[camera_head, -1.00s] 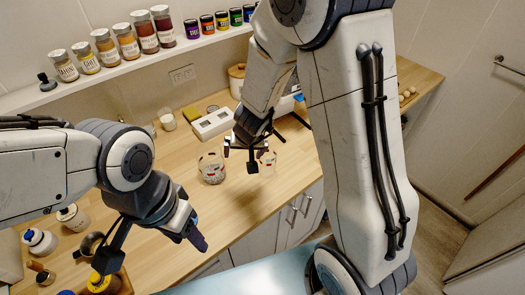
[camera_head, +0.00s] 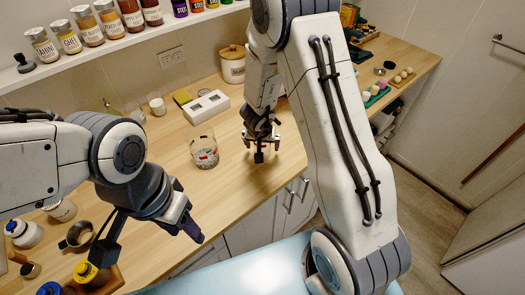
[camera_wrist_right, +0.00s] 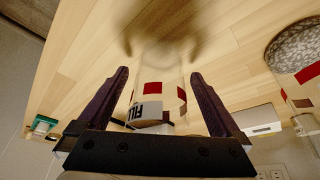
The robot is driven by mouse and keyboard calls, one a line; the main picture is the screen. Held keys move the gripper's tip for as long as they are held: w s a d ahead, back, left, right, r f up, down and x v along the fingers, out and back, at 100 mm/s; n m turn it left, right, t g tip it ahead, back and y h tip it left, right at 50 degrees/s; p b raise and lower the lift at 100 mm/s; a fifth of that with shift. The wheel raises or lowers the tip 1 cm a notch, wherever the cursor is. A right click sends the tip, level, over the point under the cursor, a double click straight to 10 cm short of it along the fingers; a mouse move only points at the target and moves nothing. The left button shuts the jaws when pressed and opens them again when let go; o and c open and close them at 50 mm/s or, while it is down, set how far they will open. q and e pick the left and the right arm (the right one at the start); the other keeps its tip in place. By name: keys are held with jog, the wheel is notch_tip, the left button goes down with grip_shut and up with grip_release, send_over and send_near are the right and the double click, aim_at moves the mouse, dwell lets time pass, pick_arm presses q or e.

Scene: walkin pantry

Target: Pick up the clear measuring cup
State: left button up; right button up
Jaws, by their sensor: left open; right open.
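A clear cup with red marks and a printed label (camera_wrist_right: 158,108) shows between the fingers of my right gripper (camera_wrist_right: 158,74) in the right wrist view. The fingers are open on either side of it, with no clear contact. In the head view, my right gripper (camera_head: 261,144) is low over the counter near its front edge, and I cannot make out the cup there. A second clear vessel (camera_head: 204,152) with red marks and grey contents stands to its left; it also shows in the right wrist view (camera_wrist_right: 295,52). My left gripper (camera_head: 184,218) is open and empty near the front edge.
The wooden counter (camera_head: 165,195) has free room around the clear vessel. A white box (camera_head: 206,107) and a lidded canister (camera_head: 232,65) stand behind. Jars (camera_head: 92,27) line the shelf above. A mug (camera_head: 78,236) and bottles stand at the left.

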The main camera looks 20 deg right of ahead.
jog(key=shift+x, duration=0.9)
pick_arm(q)
jog(key=shift+f, duration=0.45)
pick_arm(e)
jog(key=shift+r, duration=0.1)
jog(key=c, duration=1.3)
jog(key=shift+r, duration=0.1)
